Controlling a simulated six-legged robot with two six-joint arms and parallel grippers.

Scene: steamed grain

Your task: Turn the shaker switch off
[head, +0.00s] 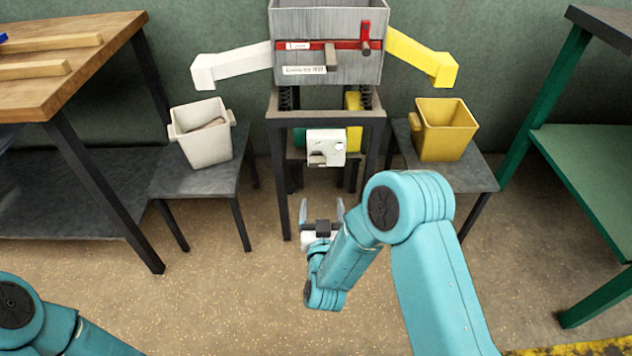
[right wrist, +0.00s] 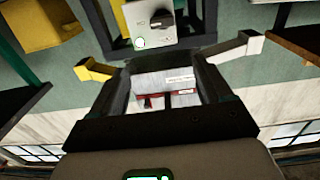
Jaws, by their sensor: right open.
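The shaker (head: 326,60) is a grey hopper machine on a dark stand (head: 325,118), with springs below the hopper. A white switch box (head: 326,147) is mounted low at the front of the stand. In the right wrist view the switch box (right wrist: 150,22) shows a dark knob (right wrist: 161,18) and a round light with a green edge (right wrist: 140,42). The knob's setting is not clear. My right gripper (head: 321,209) is open and empty, below and in front of the box, apart from it. My left arm shows at lower left; its gripper is out of view.
A white bin (head: 203,145) on a stool stands left of the stand, and a yellow bin (head: 443,140) on a stool right of it. White (head: 232,65) and yellow (head: 422,58) chutes stick out from the hopper. The floor in front is clear.

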